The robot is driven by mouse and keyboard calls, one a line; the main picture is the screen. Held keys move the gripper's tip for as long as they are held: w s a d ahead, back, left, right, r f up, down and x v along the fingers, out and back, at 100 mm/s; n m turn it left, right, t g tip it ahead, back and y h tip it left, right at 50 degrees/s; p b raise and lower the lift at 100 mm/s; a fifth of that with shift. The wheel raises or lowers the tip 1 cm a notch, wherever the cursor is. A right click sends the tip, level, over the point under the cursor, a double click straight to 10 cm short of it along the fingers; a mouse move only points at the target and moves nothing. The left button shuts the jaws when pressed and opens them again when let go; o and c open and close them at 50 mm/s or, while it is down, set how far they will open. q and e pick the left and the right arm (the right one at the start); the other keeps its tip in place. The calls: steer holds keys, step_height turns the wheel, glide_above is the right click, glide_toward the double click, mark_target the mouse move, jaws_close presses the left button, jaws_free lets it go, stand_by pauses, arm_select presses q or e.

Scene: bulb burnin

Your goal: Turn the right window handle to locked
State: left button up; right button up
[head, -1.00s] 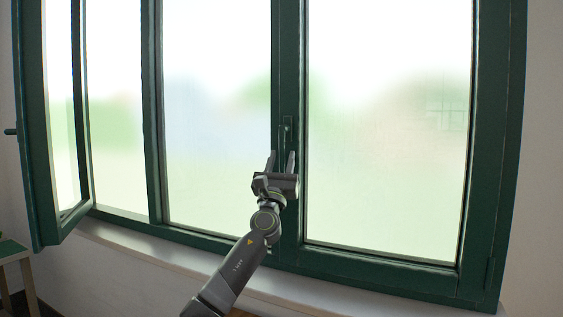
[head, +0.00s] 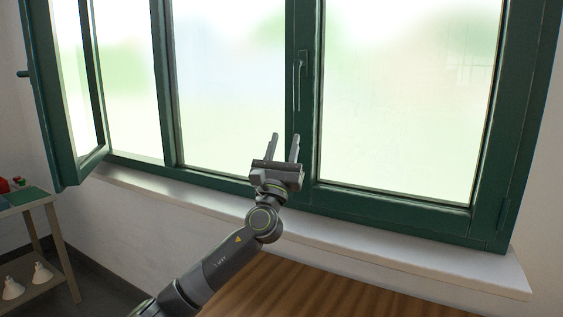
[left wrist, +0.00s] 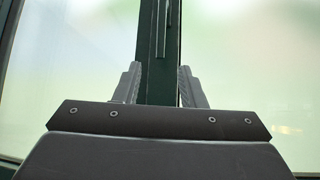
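The right window handle (head: 299,82) is a slim dark lever on the green middle post between two closed panes. Its lever hangs straight down from a mount near its upper end. In the left wrist view, the handle (left wrist: 161,38) shows at the top, ahead of the fingers. My left gripper (head: 283,148) is open and empty, fingers pointing up, below the handle and apart from it. It also shows in the left wrist view (left wrist: 158,88), with the green post between its fingers. My right gripper is not in view.
A left window sash (head: 62,110) stands swung open, with its own handle (head: 24,74) at its edge. A pale sill (head: 400,257) runs below the window. A wooden surface (head: 290,290) lies under it. A shelf (head: 22,200) with small items stands at far left.

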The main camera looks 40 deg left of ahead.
arm_select(q)
steer(key=v, duration=0.2)
steer(key=shift+s+d+f, duration=0.15)
steer(key=shift+s+f, duration=0.1)
steer(key=shift+f, duration=0.05)
stand_by(0.3)
